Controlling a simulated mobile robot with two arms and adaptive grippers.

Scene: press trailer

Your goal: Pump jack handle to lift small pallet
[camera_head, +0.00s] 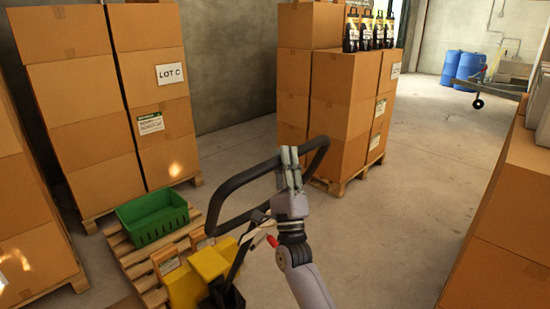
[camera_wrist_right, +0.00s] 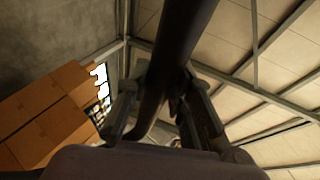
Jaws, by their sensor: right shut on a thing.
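The black loop of the jack handle (camera_head: 240,181) stands tilted up in the head view, rising from the yellow pallet jack (camera_head: 208,265). My right gripper (camera_head: 290,160) is shut on the right part of the loop. In the right wrist view the dark handle bar (camera_wrist_right: 180,40) passes between the fingers of the right gripper (camera_wrist_right: 160,100). The small wooden pallet (camera_head: 125,252) lies on the floor at lower left, with a green crate (camera_head: 153,218) on it. The jack's forks are not clearly visible, so I cannot tell the pallet's height. My left gripper is not in view.
Stacked cartons (camera_head: 155,70) stand behind the pallet, and another carton stack (camera_head: 335,100) on a pallet stands beyond the handle. More cartons (camera_head: 505,220) are at the right edge. Blue barrels (camera_head: 463,68) are far back. The concrete floor (camera_head: 410,200) right of the handle is clear.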

